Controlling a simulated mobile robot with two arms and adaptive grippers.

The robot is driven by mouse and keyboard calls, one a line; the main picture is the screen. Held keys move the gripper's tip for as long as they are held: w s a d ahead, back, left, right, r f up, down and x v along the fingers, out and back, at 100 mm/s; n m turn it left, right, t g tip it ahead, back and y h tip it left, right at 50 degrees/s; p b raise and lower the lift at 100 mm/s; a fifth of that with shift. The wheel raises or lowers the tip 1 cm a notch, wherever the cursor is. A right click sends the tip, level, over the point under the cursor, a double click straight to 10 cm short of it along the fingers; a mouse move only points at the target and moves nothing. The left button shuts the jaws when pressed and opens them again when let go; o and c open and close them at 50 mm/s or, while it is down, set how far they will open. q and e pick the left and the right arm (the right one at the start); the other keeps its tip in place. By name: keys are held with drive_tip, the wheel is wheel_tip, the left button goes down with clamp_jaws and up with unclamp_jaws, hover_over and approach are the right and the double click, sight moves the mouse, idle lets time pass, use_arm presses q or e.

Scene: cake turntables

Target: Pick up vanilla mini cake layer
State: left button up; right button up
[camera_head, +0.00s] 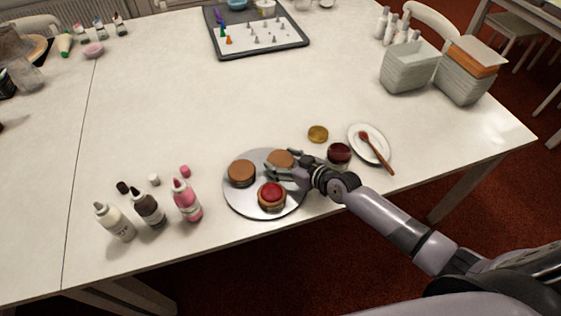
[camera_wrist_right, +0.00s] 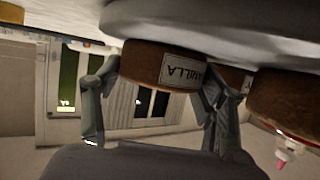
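The vanilla mini cake layer (camera_head: 280,157) is a small brown disc at the back right of a round grey plate (camera_head: 238,205). In the right wrist view, which is upside down, its "VANILLA" label (camera_wrist_right: 182,71) faces the camera on the brown side (camera_wrist_right: 143,62). My right gripper (camera_head: 283,163) is low at the plate with its fingers on either side of this layer; they also show in the wrist view (camera_wrist_right: 160,85). The fingers are spread about the layer's width, and firm contact is not clear. The layer rests on the plate. My left gripper is out of view.
Another brown layer (camera_head: 242,172) and a red-topped cake (camera_head: 271,196) share the plate close by. Several bottles (camera_head: 187,202) stand left. The table centre is clear.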

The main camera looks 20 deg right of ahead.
drive_tip(key=c, duration=0.4)
drive_tip(key=shift+r, duration=0.1)
